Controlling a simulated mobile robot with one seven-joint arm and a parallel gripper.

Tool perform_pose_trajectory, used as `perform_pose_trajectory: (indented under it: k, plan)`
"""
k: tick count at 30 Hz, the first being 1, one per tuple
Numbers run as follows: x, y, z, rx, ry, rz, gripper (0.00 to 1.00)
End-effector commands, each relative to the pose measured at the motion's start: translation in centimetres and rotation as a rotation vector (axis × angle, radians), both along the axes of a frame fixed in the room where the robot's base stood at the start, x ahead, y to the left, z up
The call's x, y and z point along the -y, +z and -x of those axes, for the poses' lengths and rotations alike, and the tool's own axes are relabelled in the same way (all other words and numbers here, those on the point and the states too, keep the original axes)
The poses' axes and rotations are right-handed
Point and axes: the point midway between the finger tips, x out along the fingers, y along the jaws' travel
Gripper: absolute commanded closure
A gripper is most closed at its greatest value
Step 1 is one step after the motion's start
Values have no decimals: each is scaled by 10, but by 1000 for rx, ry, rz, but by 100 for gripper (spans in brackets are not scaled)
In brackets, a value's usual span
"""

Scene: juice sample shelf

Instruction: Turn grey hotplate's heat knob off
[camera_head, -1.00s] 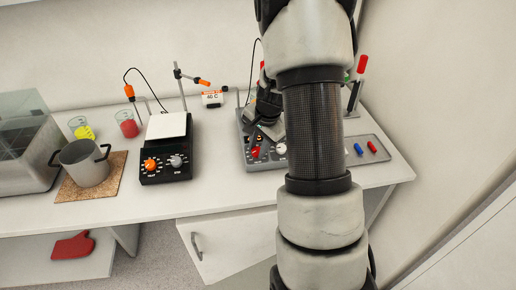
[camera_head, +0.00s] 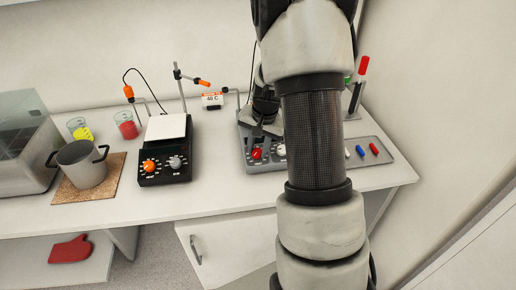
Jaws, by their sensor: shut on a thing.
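The grey hotplate (camera_head: 270,167) stands on the bench, partly hidden behind my arm. Its red knob (camera_head: 256,153) is at the front left of its panel; a pale knob (camera_head: 281,150) sits to the right, partly covered by my arm. My gripper (camera_head: 256,142) reaches down over the panel from behind and is shut at the red knob. The fingertips are small and dark here, so their exact hold is hard to see. The plate top is mostly hidden by my gripper and arm.
A black hotplate (camera_head: 164,176) with orange and grey knobs stands left. Farther left are two beakers, a pot (camera_head: 83,165) on a cork mat and a clear-lidded box. A tray (camera_head: 384,159) with coloured pens lies right.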

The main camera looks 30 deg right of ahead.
Motion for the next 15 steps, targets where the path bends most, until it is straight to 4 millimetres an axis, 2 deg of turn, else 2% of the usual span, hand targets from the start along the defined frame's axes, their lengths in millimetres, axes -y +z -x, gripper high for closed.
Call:
perform_pose_trajectory:
  k: [4,5,6,15]
  plan:
    - [0,0,0,0,1,0,96]
    - [0,0,0,0,0,0,72]
    - [0,0,0,0,0,0,66]
    - [0,1,0,1,-1,-1,66]
